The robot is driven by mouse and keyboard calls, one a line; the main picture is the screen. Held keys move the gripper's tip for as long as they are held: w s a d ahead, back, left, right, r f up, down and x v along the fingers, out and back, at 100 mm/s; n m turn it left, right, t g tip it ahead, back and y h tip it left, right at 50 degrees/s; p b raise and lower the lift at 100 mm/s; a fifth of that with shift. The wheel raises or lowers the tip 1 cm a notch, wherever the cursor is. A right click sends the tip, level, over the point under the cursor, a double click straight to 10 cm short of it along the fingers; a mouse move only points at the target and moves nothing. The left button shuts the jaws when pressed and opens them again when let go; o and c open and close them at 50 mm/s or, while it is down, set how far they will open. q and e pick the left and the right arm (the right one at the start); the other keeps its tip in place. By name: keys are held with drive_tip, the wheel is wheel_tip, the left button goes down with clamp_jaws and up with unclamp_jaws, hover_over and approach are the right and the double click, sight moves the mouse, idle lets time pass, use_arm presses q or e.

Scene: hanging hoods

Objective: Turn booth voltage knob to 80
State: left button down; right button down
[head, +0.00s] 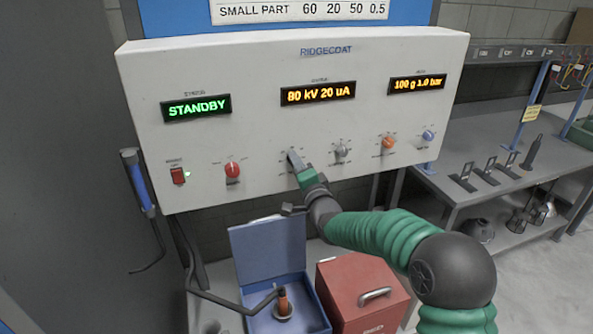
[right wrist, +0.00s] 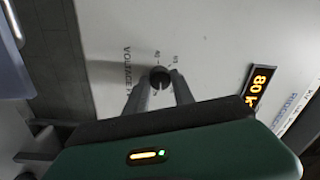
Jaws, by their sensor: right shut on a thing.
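The white control panel (head: 250,130) fills the middle of the head view. Its centre display (head: 318,93) reads "80 kV 20 uA". My right gripper (head: 295,162) reaches up to the panel's lower row of controls and covers the voltage knob there. In the right wrist view the dark voltage knob (right wrist: 159,77) sits between the two fingertips of my right gripper (right wrist: 160,85), beside the printed "VOLTAGE" label. The fingers are shut on the knob. Its pointer is too small to read. My left gripper is not in view.
A grey knob (head: 342,150), an orange knob (head: 388,143) and a blue knob (head: 428,135) lie to the right. A red knob (head: 232,170) and red switch (head: 178,175) lie to the left. Below stand an open blue box (head: 262,262) and a red case (head: 362,290).

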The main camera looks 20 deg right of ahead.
drive_tip(key=shift+f+m+b, duration=0.2)
drive_tip(key=shift+m+b, duration=0.15)
drive_tip(key=shift+m, duration=0.45)
drive_tip(key=shift+f+m+b, duration=0.2)
drive_tip(key=shift+m+b, duration=0.1)
drive_tip(key=shift+m, duration=0.5)
drive_tip(key=c, duration=1.2)
unclamp_jaws()
drive_tip(key=shift+c, duration=0.2)
drive_tip(key=shift+o, duration=0.8)
drive_tip(key=shift+r, duration=0.15)
drive_tip(key=s+f+b, duration=0.1)
drive_tip(key=s+b, duration=0.1)
drive_tip(key=s, duration=1.4)
drive_tip(key=shift+s+d, duration=0.25)
drive_tip(key=shift+s, duration=0.15)
